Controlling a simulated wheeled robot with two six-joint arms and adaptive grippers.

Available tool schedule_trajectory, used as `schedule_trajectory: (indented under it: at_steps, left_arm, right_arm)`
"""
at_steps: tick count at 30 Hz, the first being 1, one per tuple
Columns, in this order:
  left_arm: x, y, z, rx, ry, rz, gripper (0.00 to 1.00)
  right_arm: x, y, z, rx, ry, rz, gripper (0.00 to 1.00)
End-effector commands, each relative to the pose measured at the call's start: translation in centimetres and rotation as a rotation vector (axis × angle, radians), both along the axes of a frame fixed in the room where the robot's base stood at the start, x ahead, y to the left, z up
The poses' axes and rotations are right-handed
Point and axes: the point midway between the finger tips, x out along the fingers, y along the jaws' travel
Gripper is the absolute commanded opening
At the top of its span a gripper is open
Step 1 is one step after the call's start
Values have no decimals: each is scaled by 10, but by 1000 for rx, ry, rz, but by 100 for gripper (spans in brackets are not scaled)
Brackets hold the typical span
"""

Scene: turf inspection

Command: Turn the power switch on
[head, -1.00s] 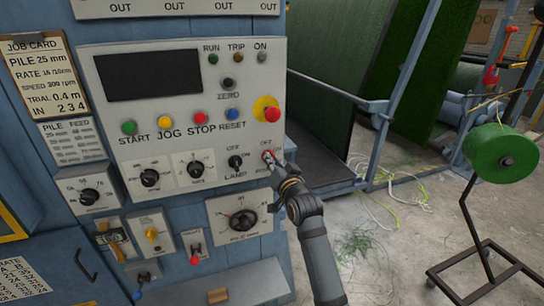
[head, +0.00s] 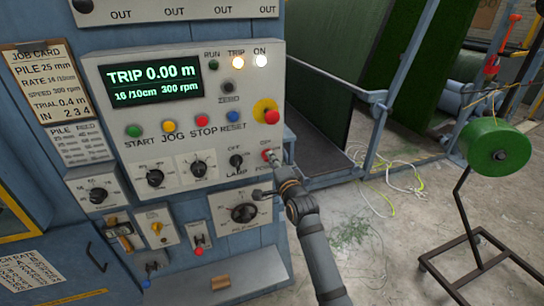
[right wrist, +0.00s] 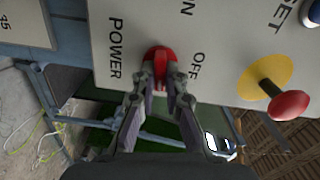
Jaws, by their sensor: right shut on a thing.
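The red power switch (head: 267,154) is at the lower right of the grey control panel (head: 250,105), labelled POWER and OFF. In the right wrist view the red knob (right wrist: 160,57) sits between the words ON, partly cut off by the view, and OFF. My right gripper (head: 274,163) is at the switch, and its two fingertips (right wrist: 160,84) are closed on the knob, hiding part of it. The display (head: 152,84) is lit and reads TRIP 0.00 m. The ON lamp (head: 261,60) glows. My left gripper is not in view.
A red mushroom button on a yellow disc (head: 271,116) is just above the switch. The LAMP knob (head: 236,161) is close on the left, with another dial (head: 243,213) below. A green spool (head: 497,151) stands on the right.

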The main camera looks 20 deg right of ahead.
Motion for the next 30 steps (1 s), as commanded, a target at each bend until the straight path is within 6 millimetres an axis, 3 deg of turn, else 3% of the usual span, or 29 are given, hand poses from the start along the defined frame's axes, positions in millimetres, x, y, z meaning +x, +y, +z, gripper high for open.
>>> schedule_trajectory:
  at_steps: [12, 28, 29, 30]
  left_arm:
    - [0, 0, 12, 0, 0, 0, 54]
    - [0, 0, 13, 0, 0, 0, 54]
    - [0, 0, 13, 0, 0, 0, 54]
    - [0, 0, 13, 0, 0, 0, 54]
  right_arm:
    - [0, 0, 0, 165, 5, 0, 0]
    - [0, 0, -1, 187, 5, 0, 0]
    - [0, 0, -1, 187, 5, 0, 14]
    - [0, 0, -1, 186, 5, 0, 19]
